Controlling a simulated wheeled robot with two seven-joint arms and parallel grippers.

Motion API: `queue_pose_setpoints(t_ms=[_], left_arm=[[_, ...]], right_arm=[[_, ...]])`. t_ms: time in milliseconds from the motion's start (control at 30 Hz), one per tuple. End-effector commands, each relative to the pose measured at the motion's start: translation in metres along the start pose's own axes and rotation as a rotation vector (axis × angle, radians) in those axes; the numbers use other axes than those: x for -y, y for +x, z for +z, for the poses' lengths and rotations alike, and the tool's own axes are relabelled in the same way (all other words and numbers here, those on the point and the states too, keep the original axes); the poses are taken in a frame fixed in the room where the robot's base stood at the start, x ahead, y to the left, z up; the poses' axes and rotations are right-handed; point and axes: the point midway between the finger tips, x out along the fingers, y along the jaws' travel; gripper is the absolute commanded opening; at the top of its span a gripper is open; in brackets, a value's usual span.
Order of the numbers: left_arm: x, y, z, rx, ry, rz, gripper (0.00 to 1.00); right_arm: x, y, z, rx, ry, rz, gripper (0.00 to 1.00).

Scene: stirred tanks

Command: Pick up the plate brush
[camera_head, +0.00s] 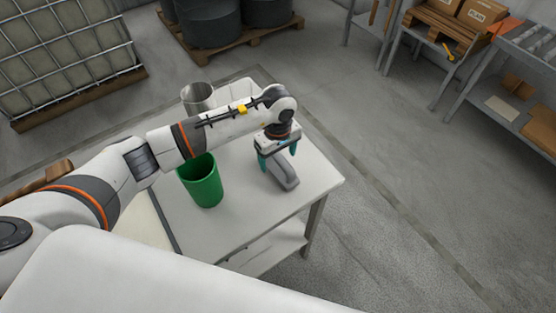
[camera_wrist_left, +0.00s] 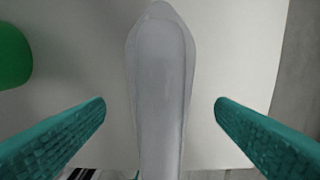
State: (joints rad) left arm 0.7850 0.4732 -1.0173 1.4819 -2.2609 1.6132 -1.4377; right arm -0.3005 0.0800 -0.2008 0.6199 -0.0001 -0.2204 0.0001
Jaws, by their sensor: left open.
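The plate brush (camera_head: 286,175) looks like a grey, elongated tool lying on the white table below my left gripper. Its pale rounded body also fills the middle of the left wrist view (camera_wrist_left: 160,80). My left gripper (camera_head: 276,154) points down over it. In the left wrist view its teal fingers (camera_wrist_left: 160,118) are open, one on each side of the brush, with a gap on both sides. The far end of the brush is partly hidden under the gripper in the head view. My right gripper is not in view.
A green bin (camera_head: 205,186) stands on the white table (camera_head: 242,226) left of the brush. A grey metal container (camera_head: 198,97) stands behind my left arm. Shelves with boxes (camera_head: 478,12) are at the back right. The floor right of the table is clear.

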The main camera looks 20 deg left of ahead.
Motion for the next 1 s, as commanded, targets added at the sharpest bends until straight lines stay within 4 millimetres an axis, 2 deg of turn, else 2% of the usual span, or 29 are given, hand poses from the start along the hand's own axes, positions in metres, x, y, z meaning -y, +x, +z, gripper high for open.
queue_pose_setpoints(t_ms=[33, 200, 433, 767, 1000], left_arm=[[0.000, 0.004, -0.002, -0.005, -0.001, 0.003, 0.79], [0.000, 0.023, 0.000, -0.001, 0.000, 0.000, 0.79], [0.001, 0.026, 0.000, 0.000, 0.000, -0.002, 0.79], [0.001, 0.025, 0.000, 0.000, 0.000, -0.002, 0.28], [0.001, 0.023, 0.000, 0.000, 0.000, -0.003, 0.27]], right_arm=[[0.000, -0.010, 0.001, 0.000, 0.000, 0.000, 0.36], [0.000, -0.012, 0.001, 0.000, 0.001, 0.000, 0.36], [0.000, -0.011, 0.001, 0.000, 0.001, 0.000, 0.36], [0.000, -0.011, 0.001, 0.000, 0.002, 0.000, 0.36], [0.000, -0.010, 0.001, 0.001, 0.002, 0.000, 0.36]])
